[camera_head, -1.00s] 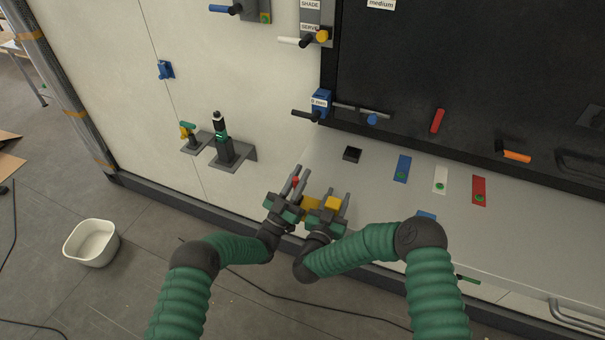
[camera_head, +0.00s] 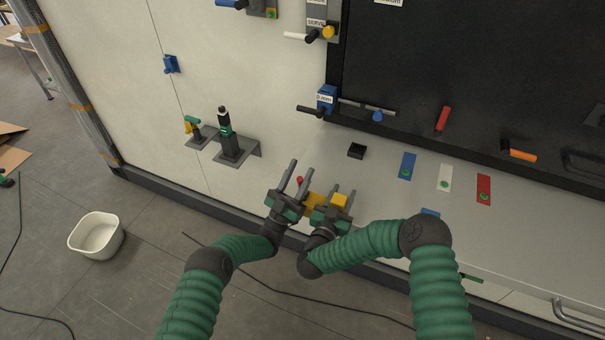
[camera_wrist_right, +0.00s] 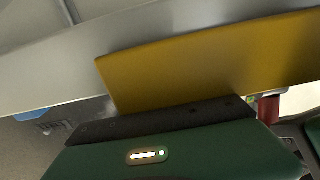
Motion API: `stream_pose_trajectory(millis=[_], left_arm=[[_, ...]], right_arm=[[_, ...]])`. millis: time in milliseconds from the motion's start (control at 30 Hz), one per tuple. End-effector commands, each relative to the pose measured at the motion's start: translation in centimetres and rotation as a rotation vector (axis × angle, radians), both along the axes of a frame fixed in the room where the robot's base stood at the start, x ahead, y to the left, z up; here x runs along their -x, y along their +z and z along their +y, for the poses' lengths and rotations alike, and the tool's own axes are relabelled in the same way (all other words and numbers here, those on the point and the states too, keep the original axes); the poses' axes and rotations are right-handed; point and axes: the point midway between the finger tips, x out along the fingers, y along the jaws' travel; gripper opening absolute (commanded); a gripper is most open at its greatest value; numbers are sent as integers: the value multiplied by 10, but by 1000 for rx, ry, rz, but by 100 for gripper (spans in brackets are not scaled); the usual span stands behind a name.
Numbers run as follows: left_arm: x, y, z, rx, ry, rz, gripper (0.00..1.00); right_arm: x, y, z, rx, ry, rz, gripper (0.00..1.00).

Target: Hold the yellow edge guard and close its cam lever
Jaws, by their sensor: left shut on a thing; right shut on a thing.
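The yellow edge guard (camera_head: 313,204) sits at the front edge of the grey ledge, partly hidden by my grippers. My right gripper (camera_head: 342,196) is shut on the guard. The guard (camera_wrist_right: 190,65) shows as a broad yellow plate above my dark finger in the right wrist view. The cam lever's red tip (camera_head: 299,180) shows by the fingers of my left gripper (camera_head: 296,178), just left of the guard. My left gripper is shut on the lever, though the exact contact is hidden. A red part (camera_wrist_right: 268,108) shows at the right in the wrist view.
The grey ledge (camera_head: 500,235) carries a black block (camera_head: 357,151) and blue, white and red plates. A dark panel stands behind it. A bracket with a black-green cylinder (camera_head: 227,140) juts from the wall. A white bin (camera_head: 97,235) stands on the floor.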

Motion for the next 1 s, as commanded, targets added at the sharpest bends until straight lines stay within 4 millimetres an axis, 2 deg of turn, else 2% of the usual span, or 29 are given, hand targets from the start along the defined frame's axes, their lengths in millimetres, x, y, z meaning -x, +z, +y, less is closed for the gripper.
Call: stream_pose_trajectory(millis=[767,867,1000], left_arm=[[1,-3,-1,0,-4,5,39],[7,-12,3,-1,-3,8,39],[23,-36,17,-1,-3,10,39]], right_arm=[[0,-1,3,1,7,5,0],[0,-1,3,0,7,4,0],[0,-1,3,0,8,4,0]])
